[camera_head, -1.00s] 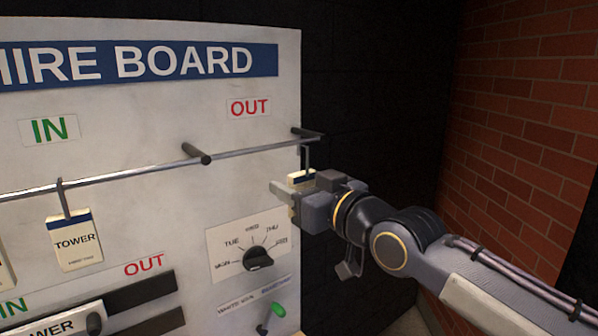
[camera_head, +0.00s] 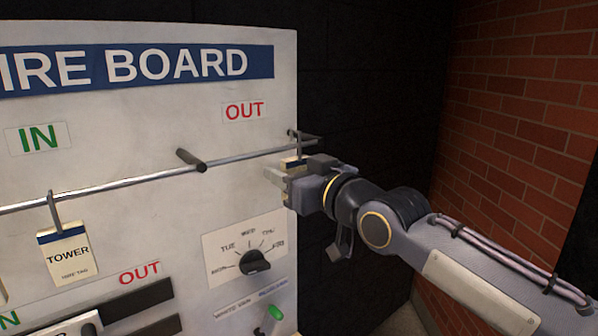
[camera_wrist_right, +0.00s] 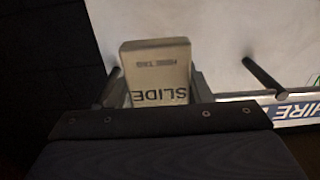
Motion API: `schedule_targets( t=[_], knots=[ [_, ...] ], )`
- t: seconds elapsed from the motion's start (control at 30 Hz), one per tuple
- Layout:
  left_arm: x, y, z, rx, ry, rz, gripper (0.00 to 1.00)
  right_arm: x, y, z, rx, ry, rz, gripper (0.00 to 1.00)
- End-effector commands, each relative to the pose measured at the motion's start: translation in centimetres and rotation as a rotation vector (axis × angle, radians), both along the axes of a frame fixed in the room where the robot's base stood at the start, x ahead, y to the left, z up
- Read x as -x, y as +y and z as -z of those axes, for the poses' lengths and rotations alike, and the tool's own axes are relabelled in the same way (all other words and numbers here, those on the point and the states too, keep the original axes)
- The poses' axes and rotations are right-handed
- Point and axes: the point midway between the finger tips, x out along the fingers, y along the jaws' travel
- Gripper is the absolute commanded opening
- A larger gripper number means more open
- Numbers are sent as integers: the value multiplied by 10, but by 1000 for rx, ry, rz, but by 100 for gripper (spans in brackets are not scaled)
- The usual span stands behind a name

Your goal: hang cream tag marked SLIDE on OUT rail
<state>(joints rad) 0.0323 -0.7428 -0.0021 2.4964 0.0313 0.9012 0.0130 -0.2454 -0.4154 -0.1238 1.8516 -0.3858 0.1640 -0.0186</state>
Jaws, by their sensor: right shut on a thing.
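The cream SLIDE tag (camera_wrist_right: 157,72) shows upside down in the right wrist view, its lettering readable. In the head view only its top (camera_head: 292,162) shows above my right gripper (camera_head: 285,177), which is shut on it. The gripper is at the board's right edge, just below the outer end of the OUT rail (camera_head: 245,154). The tag's hook is close to the rail's end bracket; I cannot tell whether it is over the rail. The OUT sign (camera_head: 245,111) is above this rail section. My left gripper is not in view.
A TOWER tag (camera_head: 68,254) hangs from the IN side of the rail. A dark peg (camera_head: 192,160) divides IN from OUT. A rotary day dial (camera_head: 255,262) and a green-tipped switch (camera_head: 273,313) sit below. A brick wall (camera_head: 520,130) stands at right.

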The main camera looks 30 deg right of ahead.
Motion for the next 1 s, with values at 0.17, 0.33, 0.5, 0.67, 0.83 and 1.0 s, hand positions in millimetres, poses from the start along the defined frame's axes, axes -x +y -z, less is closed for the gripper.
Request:
schedule_targets(
  t=[0.17, 0.33, 0.5, 0.67, 0.83, 1.0],
  knots=[
    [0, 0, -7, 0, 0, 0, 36, -15, 2, -1, 1, 2, -1, 23],
    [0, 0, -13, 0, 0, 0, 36, -29, 3, -2, 0, 1, -1, 23],
    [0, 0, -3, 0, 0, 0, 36, -36, 3, 10, 0, -1, 0, 23],
    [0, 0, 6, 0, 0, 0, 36, -36, 3, 18, 0, -1, 0, 23],
    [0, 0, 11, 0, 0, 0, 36, -36, 3, 21, 0, -1, 0, 23],
    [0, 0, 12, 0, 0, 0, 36, -35, 3, 22, 0, -1, 0, 23]
  ],
)
